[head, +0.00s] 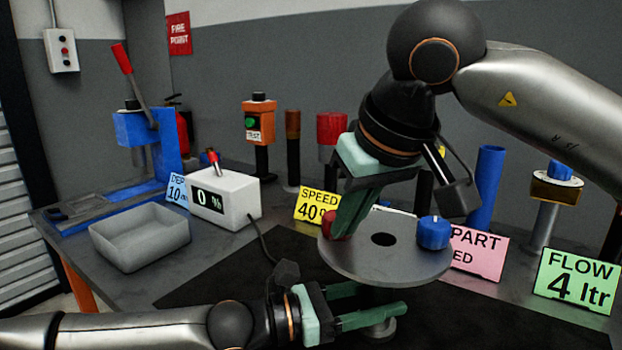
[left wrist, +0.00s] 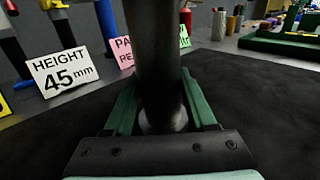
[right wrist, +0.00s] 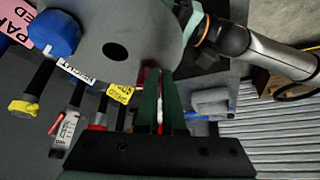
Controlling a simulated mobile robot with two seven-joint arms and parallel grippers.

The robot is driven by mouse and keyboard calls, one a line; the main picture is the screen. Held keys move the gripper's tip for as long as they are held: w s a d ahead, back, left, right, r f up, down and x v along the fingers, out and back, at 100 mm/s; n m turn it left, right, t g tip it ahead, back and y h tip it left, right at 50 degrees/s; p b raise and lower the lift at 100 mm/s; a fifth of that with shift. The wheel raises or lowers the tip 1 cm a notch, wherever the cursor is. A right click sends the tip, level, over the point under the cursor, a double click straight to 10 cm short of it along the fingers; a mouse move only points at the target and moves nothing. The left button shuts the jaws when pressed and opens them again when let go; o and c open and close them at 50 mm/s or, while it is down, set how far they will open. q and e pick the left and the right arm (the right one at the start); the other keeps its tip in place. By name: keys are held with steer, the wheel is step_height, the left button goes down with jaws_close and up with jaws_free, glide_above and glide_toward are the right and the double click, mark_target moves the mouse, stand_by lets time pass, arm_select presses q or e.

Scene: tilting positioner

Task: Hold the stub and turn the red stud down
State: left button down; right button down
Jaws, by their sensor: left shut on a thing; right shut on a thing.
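The grey round plate (head: 350,262) lies level on a dark upright stub (head: 378,328). The red stud (head: 327,223) sits at the plate's left edge, with a blue knob (head: 434,233) at its right edge and a dark hole (head: 384,239) in the middle. My right gripper (head: 345,222) reaches from above and is shut on the red stud. In the right wrist view, red (right wrist: 151,82) shows between its close fingers. My left gripper (head: 385,300) reaches in from the left below the plate. It is shut on the stub, which stands between its fingers in the left wrist view (left wrist: 160,60).
A grey tray (head: 140,241), a white 0 % box (head: 224,200) and a blue lever press (head: 143,130) stand at the left. Sign cards, including a green FLOW card (head: 577,280), and several posts stand behind and right. The dark mat (head: 230,275) left of the plate is clear.

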steer(key=shift+s+a, duration=0.15)
stand_by(0.5)
steer(key=shift+s+r, duration=0.15)
steer(key=shift+s, duration=0.05)
step_height(320, 180, up, 6)
steer(key=shift+f, duration=0.15)
stand_by(0.5)
steer(key=shift+w+d+f, duration=0.25)
steer(key=shift+d+f, duration=0.2)
steer(key=shift+f, duration=0.55)
steer(key=shift+w+d+f, duration=0.25)
steer(key=shift+d+f, duration=0.25)
steer(key=shift+f, duration=0.55)
steer(key=shift+w+d+f, duration=0.25)
steer(key=shift+d+f, duration=0.2)
steer(key=shift+f, duration=0.55)
